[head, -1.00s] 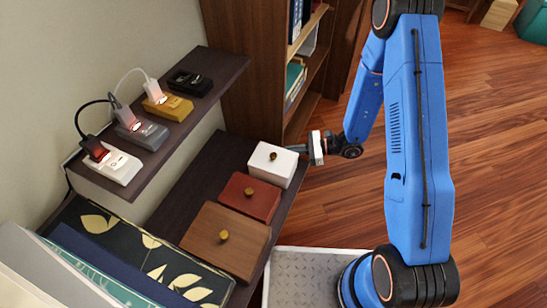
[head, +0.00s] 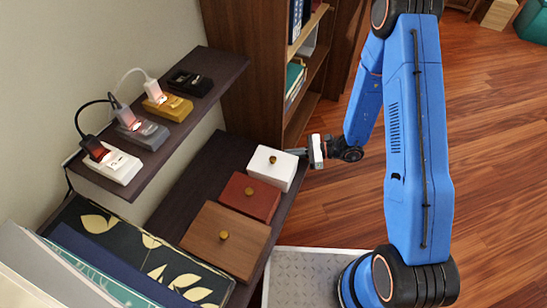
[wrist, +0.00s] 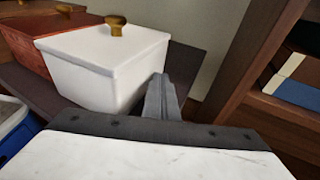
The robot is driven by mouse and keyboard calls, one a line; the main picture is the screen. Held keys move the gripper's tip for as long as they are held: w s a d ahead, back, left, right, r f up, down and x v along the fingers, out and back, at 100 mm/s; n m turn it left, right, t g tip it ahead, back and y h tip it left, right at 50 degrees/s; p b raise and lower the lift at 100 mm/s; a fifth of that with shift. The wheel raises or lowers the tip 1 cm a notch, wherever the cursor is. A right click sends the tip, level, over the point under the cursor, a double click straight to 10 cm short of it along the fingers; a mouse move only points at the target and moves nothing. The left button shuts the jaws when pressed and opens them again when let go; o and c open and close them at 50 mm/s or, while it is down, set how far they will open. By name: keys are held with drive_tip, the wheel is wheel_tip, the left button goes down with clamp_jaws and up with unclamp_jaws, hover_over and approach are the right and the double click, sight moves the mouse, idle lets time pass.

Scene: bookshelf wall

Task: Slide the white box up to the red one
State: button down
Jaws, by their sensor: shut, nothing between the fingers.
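The white box (head: 270,168) with a brass knob sits upright on the dark lower shelf. It also shows in the wrist view (wrist: 90,75). The red box (head: 247,200), also with a brass knob, sits just beside it, nearer the wooden box; its side shows at the left of the wrist view (wrist: 40,35). White and red are very close; I cannot tell whether they touch. My gripper (head: 298,152) is shut and empty, its fingers at the white box's far side, opposite the red box. In the wrist view the fingertips (wrist: 160,85) are against or very near that side.
A wooden box (head: 225,240) stands beyond the red one on the lower shelf (head: 215,165). An upper shelf (head: 215,90) with several chargers overhangs behind. A bookcase (head: 240,75) stands at the far end; bare shelf lies between it and the white box.

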drive_tip(key=shift+s, duration=0.55)
drive_tip(key=shift+w, duration=0.15)
drive_tip(key=shift+w, duration=1.9)
drive_tip(key=shift+d, duration=0.15)
drive_tip(key=v, duration=1.7)
drive_tip(key=shift+d, duration=0.15)
